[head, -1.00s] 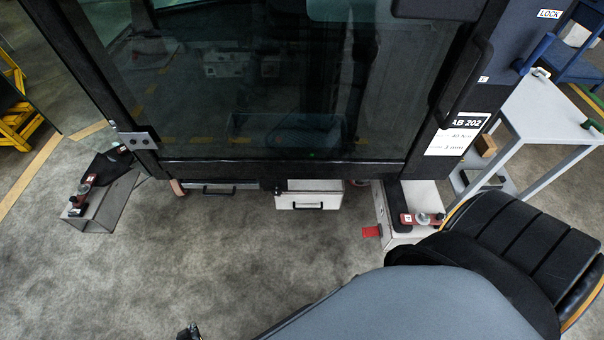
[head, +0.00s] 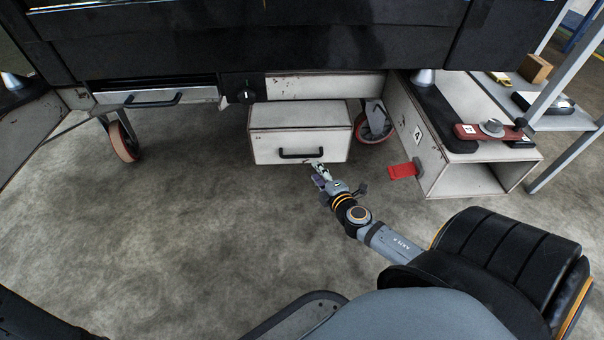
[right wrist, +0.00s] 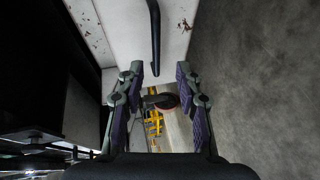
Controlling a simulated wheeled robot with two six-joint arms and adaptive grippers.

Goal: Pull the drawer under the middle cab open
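The white drawer (head: 262,116) under the middle cab (head: 250,45) has a black bar handle (head: 283,153) on its front. Its top face shows, so it stands out from under the cab's edge; how far it is pulled is unclear. My right gripper (head: 317,168) is just in front of the handle's right end. In the right wrist view its two fingers (right wrist: 160,72) are spread, and the end of the handle (right wrist: 154,35) shows between the fingertips in the picture. I cannot tell whether they touch it. My left gripper is not in view.
Another black handle (head: 152,101) is on the unit at left, with a caster wheel (head: 124,141) below. A wheel (head: 373,124) is right of the drawer. A white box (head: 432,178) with a red tag (head: 403,170) stands further right. The floor in front is clear.

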